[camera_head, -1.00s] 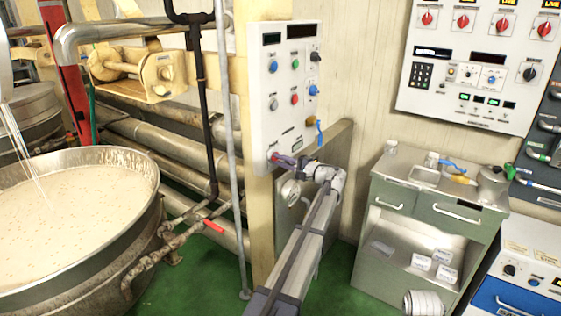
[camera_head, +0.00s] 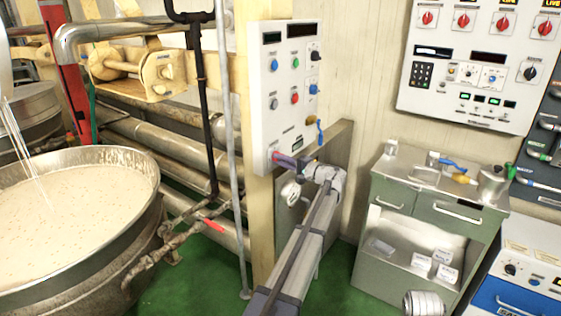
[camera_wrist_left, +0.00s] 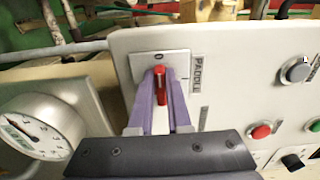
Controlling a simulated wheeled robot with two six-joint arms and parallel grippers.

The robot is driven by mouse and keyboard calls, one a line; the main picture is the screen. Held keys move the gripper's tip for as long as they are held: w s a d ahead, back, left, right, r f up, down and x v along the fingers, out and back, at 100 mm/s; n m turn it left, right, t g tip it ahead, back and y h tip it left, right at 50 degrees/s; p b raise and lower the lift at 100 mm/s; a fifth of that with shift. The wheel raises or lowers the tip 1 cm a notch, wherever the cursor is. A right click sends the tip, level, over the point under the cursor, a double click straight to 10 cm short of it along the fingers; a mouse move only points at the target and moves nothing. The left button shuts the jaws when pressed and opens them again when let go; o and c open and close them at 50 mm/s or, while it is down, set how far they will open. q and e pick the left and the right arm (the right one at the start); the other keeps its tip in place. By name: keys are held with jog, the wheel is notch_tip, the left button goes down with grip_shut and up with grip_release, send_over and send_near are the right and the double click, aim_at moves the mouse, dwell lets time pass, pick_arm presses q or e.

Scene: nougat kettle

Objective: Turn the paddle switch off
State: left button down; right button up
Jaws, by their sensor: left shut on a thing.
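The paddle switch (camera_wrist_left: 160,80) is a red knob on a pale plate, beside a label reading "PADDLE" in the left wrist view. It is low on the white control panel (camera_head: 285,125) in the head view, where my gripper mostly covers it. My left gripper (camera_wrist_left: 160,76) has its two purple fingers on either side of the red knob and is shut on it. The gripper also shows in the head view (camera_head: 287,161), reaching the panel's lower left corner. A small mark, like a 0, shows on the plate near the knob. My right gripper is in neither view.
Blue, green and red buttons and a black knob sit higher on the panel. A round dial gauge (camera_wrist_left: 38,128) is close beside my gripper. A grey pipe (camera_head: 236,180) stands left of the panel. A kettle of pale mix (camera_head: 150,222) is at left, a metal cabinet (camera_head: 400,225) at right.

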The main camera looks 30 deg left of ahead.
pick_arm(q)
jog(key=c, duration=0.9)
grip_release()
jog(key=shift+o, duration=0.2)
jog(key=d, duration=0.8)
jog(key=shift+s, duration=0.35)
jog(key=s+d+f+m+h+p, duration=0.1)
jog(key=s+d+f+h, duration=0.3)
jog(key=s+d, duration=0.8)
jog(key=s+d+f+m+g+h+p, duration=0.1)
jog(key=s+d+f+h+p, duration=0.3)
jog(key=s+d+h, duration=0.3)
jog(key=s+d+f+m+h+p, duration=0.1)
jog(key=s+d+f+h+p, duration=0.2)
jog(key=s+d, duration=1.3)
notch_tip(320, 180, down, 2)
jog(key=s+h, duration=0.1)
jog(key=h, duration=0.1)
jog(key=shift+d+f+g+h, duration=0.2)
jog(key=shift+d+g+h, duration=0.1)
jog(key=shift+g+h, duration=0.1)
